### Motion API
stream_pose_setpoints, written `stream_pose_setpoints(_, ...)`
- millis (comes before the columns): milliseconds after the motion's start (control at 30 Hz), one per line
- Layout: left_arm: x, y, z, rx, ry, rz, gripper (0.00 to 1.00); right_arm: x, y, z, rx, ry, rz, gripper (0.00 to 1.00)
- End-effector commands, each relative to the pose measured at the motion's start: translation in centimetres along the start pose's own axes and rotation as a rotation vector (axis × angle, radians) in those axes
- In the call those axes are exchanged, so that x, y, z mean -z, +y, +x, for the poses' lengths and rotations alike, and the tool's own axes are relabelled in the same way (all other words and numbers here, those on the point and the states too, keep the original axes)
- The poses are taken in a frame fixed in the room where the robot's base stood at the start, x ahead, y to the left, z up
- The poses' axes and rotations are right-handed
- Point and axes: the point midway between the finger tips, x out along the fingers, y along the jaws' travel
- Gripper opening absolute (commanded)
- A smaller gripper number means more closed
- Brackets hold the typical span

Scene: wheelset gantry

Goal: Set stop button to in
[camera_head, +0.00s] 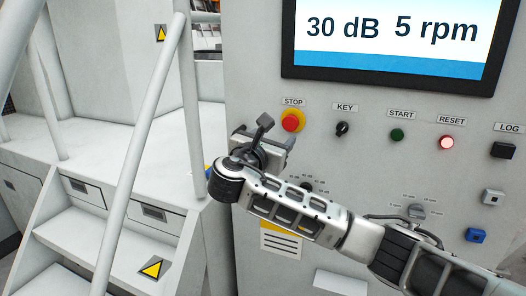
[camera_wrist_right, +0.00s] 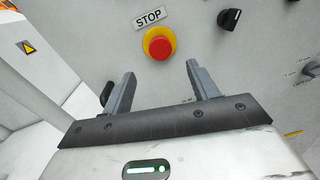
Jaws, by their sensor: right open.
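The stop button (camera_head: 291,121) is a red mushroom button on a yellow base, under a STOP label on the grey control panel (camera_head: 262,75). In the right wrist view the stop button (camera_wrist_right: 159,43) lies straight ahead, beyond and between the fingertips. My right gripper (camera_head: 265,137) is just below and left of the button in the head view. In the wrist view my right gripper (camera_wrist_right: 158,75) is open, with nothing between its fingers, and apart from the button. Whether the button is in or out is hard to tell. My left gripper is not in view.
A screen (camera_head: 393,35) is above. White stairs with a handrail (camera_head: 143,140) stand at left.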

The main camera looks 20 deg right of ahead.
Motion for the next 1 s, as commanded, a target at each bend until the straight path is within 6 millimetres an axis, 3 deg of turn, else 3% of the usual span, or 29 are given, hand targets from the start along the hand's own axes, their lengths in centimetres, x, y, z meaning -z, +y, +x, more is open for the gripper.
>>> stream_pose_setpoints(100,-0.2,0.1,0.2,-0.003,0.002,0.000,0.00,0.2,0.1,-2.8,-0.004,0.002,0.001,0.59)
stream_pose_setpoints(333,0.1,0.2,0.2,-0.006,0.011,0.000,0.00,0.1,0.0,-5.8,0.000,0.001,0.000,0.59)
stream_pose_setpoints(900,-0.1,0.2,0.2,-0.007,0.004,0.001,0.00,0.0,0.0,-6.4,0.000,0.001,0.000,0.59)
stream_pose_setpoints(1000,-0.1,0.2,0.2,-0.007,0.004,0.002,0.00,1.4,0.1,-6.5,-0.020,0.032,0.017,0.59)
